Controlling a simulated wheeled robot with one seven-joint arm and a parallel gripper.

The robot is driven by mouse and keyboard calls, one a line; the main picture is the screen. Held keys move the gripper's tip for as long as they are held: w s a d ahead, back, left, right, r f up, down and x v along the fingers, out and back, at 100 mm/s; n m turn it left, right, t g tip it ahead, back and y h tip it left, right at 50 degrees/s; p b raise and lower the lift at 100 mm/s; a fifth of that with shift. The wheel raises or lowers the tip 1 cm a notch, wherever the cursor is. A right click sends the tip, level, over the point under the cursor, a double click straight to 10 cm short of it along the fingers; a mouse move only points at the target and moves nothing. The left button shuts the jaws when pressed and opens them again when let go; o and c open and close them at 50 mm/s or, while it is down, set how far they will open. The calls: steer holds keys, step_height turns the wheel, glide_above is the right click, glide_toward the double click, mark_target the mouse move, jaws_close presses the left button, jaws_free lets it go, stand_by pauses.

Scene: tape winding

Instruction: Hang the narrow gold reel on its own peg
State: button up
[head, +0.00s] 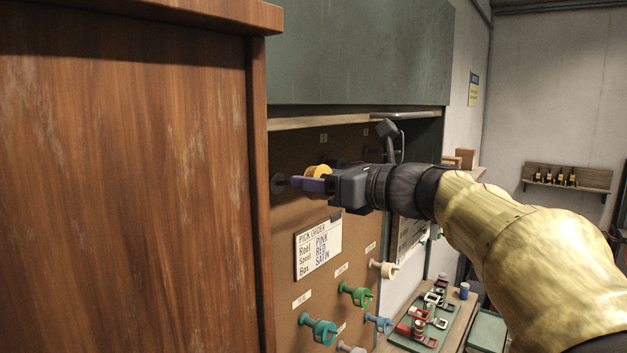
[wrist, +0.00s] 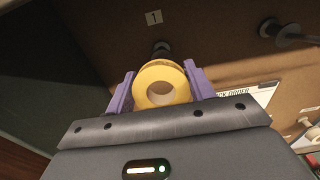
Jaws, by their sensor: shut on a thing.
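The narrow gold reel (head: 318,171) is between the purple fingers of my gripper (head: 303,184), in front of the brown pegboard. In the wrist view the gold reel (wrist: 145,94) shows its round hole facing the camera, with a finger on each side. A dark peg (wrist: 160,48) stands just beyond the reel's upper edge, below a label marked 1 (wrist: 153,17). I cannot tell whether the reel touches that peg. In the head view my gripper partly hides the reel.
Another dark peg with a round base (wrist: 270,28) is at the upper right. A pick-order card (head: 319,245) is below my gripper. Green (head: 355,294), teal (head: 318,328) and cream (head: 383,268) reels hang lower. A wooden cabinet side (head: 130,180) stands close on the left.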

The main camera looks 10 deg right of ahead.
steer(key=shift+v, duration=0.8)
steer(key=w+d+f+n+g+y+b, duration=0.1)
steer(key=w+d+f, duration=0.15)
steer(key=f, duration=1.05)
steer(key=w+d+f+g+b, duration=0.15)
steer(key=w+f, duration=0.25)
steer(key=f, duration=0.8)
steer(key=w+d+f+n+y+b, duration=0.1)
steer(key=w+d+f, duration=0.2)
steer(key=f, duration=1)
steer(key=s+f+b, duration=0.1)
steer(key=s+f, duration=0.3)
steer(key=f, duration=0.7)
steer(key=s+a+f+b, duration=0.1)
steer(key=s+f, duration=0.4)
steer(key=f, duration=0.7)
steer(key=s+f+b, duration=0.1)
steer(key=s+f, duration=0.4)
steer(key=f, duration=0.7)
steer(key=shift+a+f+b, duration=0.15)
steer(key=shift+f+b, duration=0.1)
steer(key=shift+b, duration=0.15)
